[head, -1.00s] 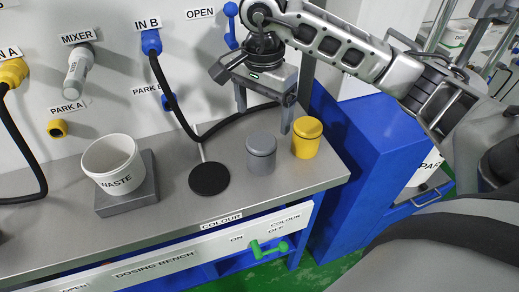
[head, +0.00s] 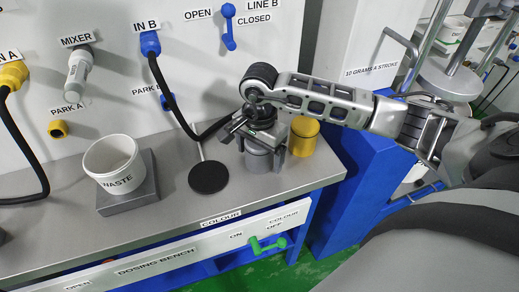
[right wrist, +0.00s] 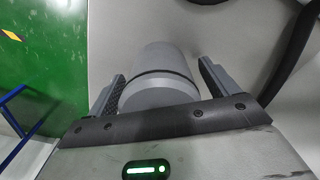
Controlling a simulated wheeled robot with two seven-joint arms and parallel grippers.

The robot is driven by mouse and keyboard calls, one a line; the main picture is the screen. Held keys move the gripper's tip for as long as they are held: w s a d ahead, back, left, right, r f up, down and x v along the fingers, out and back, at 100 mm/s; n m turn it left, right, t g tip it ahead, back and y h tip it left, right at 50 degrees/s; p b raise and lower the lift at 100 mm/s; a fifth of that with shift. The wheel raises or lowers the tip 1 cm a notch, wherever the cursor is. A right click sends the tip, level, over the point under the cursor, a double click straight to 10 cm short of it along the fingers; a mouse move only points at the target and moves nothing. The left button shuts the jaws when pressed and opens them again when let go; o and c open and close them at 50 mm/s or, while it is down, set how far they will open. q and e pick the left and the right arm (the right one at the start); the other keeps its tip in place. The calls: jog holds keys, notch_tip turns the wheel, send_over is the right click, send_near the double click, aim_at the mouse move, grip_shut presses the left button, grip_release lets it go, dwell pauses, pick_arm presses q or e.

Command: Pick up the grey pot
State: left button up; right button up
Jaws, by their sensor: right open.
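The grey pot (head: 259,157) is a small lidded cylinder standing upright on the steel bench (head: 235,192). My right gripper (head: 263,160) has come down over it from above, and its body hides the lid in the head view. In the right wrist view the grey pot (right wrist: 163,75) stands between the two open fingers (right wrist: 160,88), one on each side. A gap shows at the right finger; I cannot tell whether the left finger touches the pot. My left gripper is not in view.
A yellow pot (head: 304,137) stands close beside the grey pot on the right. A black disc (head: 208,178) with a thin rod lies to the left. A white WASTE tub (head: 114,165) sits on a grey block (head: 128,200). A black hose (head: 172,98) hangs behind.

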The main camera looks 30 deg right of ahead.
jog(key=c, duration=1.2)
jog(key=shift+r, duration=0.1)
